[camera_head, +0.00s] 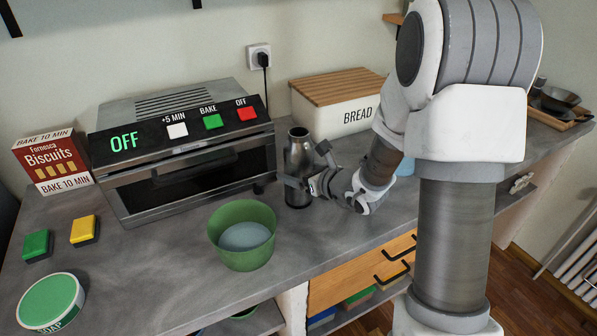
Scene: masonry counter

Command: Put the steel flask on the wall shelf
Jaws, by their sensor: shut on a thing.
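The steel flask (300,158) stands upright on the grey counter, just right of the toaster oven. It is a dark metallic bottle with a narrow neck and an open mouth. My gripper (303,170) reaches it from the right and is shut around its middle. Part of the flask's right side is hidden by the gripper. The wall shelf cannot be made out clearly; only dark bracket-like pieces (10,18) show at the top left edge, and a small wooden piece (393,19) shows behind my arm.
A toaster oven (190,170) reading OFF stands left of the flask. A green bowl (242,213) is in front, and a bread box (322,117) behind. A biscuit box (58,160), green and yellow blocks (84,228) and a soap tin (50,300) lie left. My arm blocks the right side.

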